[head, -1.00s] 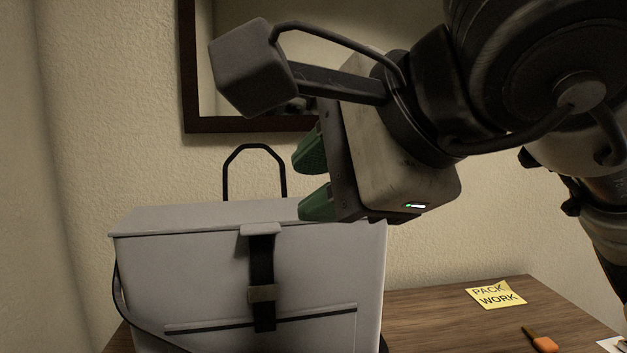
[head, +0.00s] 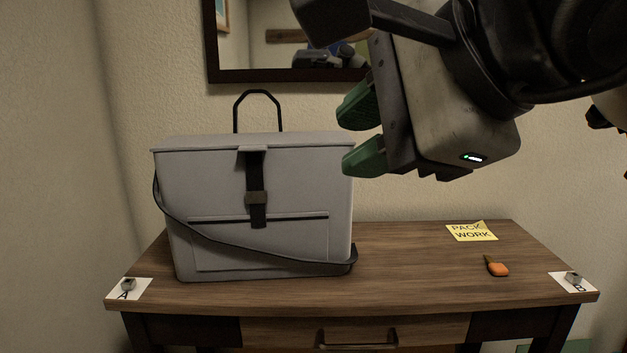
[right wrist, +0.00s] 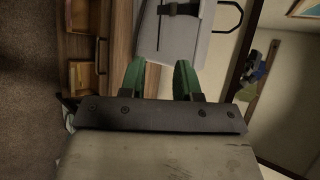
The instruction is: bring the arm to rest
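My right gripper (head: 362,132) hangs in the air at the upper right of the head view, in front of the wall. Its two green fingers are apart and nothing shows between them. In the right wrist view the green fingers (right wrist: 162,80) also stand apart and empty, pointing toward the grey bag. The grey bag (head: 290,185) stands upright on the wooden desk (head: 400,265), to the left of and lower than the gripper. Its flap is down with a black strap over the front, and its black handle stands up. My left gripper is not in view.
A yellow "PACK WORK" note (head: 472,232) and an orange-handled object (head: 497,267) lie on the right of the desk. White cards A (head: 140,289) and B (head: 560,285) lie at its front corners. A framed mirror (head: 270,75) hangs behind. The desk middle is clear.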

